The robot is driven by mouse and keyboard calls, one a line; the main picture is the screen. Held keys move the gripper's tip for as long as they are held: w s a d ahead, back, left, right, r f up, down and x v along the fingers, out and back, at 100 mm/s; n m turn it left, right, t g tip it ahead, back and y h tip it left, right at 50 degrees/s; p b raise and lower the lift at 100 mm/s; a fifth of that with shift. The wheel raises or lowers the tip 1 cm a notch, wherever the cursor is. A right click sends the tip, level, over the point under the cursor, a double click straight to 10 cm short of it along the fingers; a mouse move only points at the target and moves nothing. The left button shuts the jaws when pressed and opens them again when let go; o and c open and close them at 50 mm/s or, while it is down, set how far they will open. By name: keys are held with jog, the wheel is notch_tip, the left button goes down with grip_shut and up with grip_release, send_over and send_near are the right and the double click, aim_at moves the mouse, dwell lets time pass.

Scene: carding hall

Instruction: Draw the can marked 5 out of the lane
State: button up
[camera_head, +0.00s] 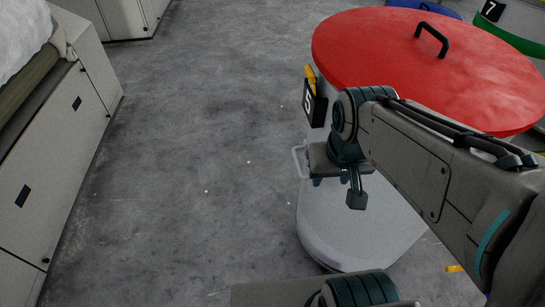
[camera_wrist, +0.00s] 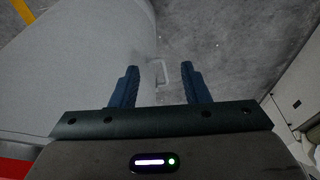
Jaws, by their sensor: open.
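The can marked 5 has a grey body (camera_head: 350,225) and a round red lid (camera_head: 430,65) with a black handle on top. Its black plate (camera_head: 315,103) reads 5. A pale loop handle (camera_head: 297,163) sticks out from its side, partly hidden by my gripper. My gripper (camera_head: 331,181) is open, pointing down beside the can. In the wrist view the loop handle (camera_wrist: 164,72) shows between and beyond the fingertips of my gripper (camera_wrist: 159,67), apparently not held. The can's grey side (camera_wrist: 75,60) fills the left there.
A can with a plate marked 7 (camera_head: 492,10) and a green lid (camera_head: 510,36) stands behind at upper right, near a blue lid (camera_head: 428,8). Pale cabinets (camera_head: 60,150) line the left. The grey floor (camera_head: 200,140) between is clear.

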notch_tip(320, 180, down, 11)
jog(key=w+d+n+g+h+b, duration=0.2)
jog(key=n+g+h+b, duration=0.3)
jog(key=n, duration=0.6)
jog(key=n+t+h+b, duration=0.7)
jog(key=n+t+b, duration=0.6)
jog(key=n, duration=2)
send_near(301, 172)
jog(key=f+v, duration=0.1)
jog(key=v, duration=0.3)
jog(key=shift+d, duration=0.15)
jog(key=shift+d+f, duration=0.1)
jog(key=shift+m, duration=0.3)
jog(key=b+x, duration=0.2)
jog(key=x, duration=1.1)
jog(key=shift+w+d, duration=0.1)
jog(key=shift+w, duration=0.35)
